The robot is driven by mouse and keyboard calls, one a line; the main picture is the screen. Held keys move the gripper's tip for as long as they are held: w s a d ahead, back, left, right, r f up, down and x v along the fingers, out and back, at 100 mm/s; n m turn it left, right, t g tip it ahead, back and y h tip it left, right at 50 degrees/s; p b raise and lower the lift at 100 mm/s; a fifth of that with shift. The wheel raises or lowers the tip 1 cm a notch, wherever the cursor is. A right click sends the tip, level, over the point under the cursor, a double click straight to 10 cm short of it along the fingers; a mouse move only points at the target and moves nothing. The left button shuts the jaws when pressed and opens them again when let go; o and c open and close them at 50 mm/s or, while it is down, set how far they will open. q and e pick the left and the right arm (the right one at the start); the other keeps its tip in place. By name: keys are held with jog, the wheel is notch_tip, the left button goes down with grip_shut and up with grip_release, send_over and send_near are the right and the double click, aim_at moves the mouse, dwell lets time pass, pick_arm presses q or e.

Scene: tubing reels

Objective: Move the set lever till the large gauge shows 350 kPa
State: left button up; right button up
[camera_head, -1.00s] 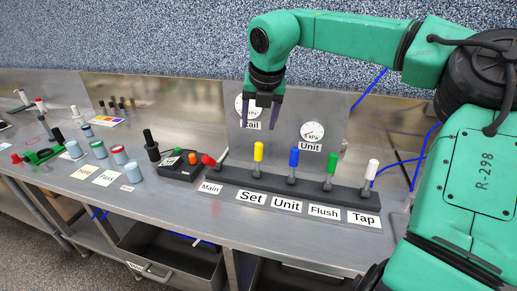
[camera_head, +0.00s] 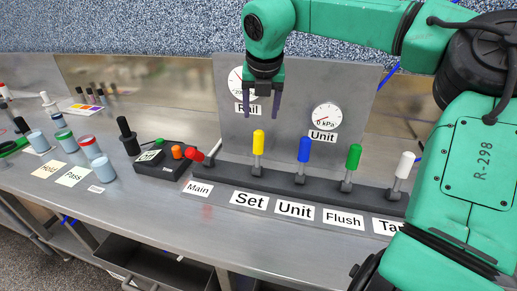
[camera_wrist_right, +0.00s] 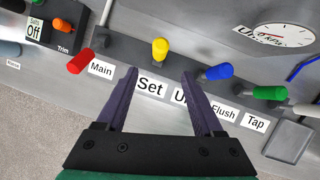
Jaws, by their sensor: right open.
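The yellow set lever (camera_head: 258,142) stands roughly upright in the dark lever rail, behind its "Set" label. It also shows in the right wrist view (camera_wrist_right: 160,50). The large gauge (camera_head: 237,78), marked "Rail", is on the metal back panel; my right gripper hides its right part, and its reading cannot be made out. My right gripper (camera_head: 261,112) points down, open and empty, above the yellow lever and apart from it. In the right wrist view its fingertips (camera_wrist_right: 160,75) lie either side of the lever's line, with the knob beyond them. My left gripper is out of view.
A red Main lever (camera_head: 196,155) leans at the left; blue (camera_head: 304,149), green (camera_head: 353,157) and white (camera_head: 404,165) levers stand to the right. A smaller Unit gauge (camera_head: 327,116) is on the panel. A black Trim box (camera_head: 165,158) and jars stand left. The front bench is clear.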

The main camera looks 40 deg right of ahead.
jog(key=p, duration=0.2)
send_over(259, 135)
jog(key=s+a, duration=0.1)
jog(key=s, duration=0.1)
notch_tip(259, 135, down, 5)
jog(key=p+x, duration=0.1)
jog(key=x, duration=0.7)
jog(key=shift+w+f+p, duration=0.2)
jog(key=shift+f+p, duration=0.15)
jog(key=shift+p, duration=0.05)
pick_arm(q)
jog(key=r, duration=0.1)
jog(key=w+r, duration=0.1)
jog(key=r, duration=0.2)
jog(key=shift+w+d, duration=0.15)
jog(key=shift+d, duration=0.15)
pick_arm(e)
jog(key=shift+s+a+r, duration=0.1)
grip_shut()
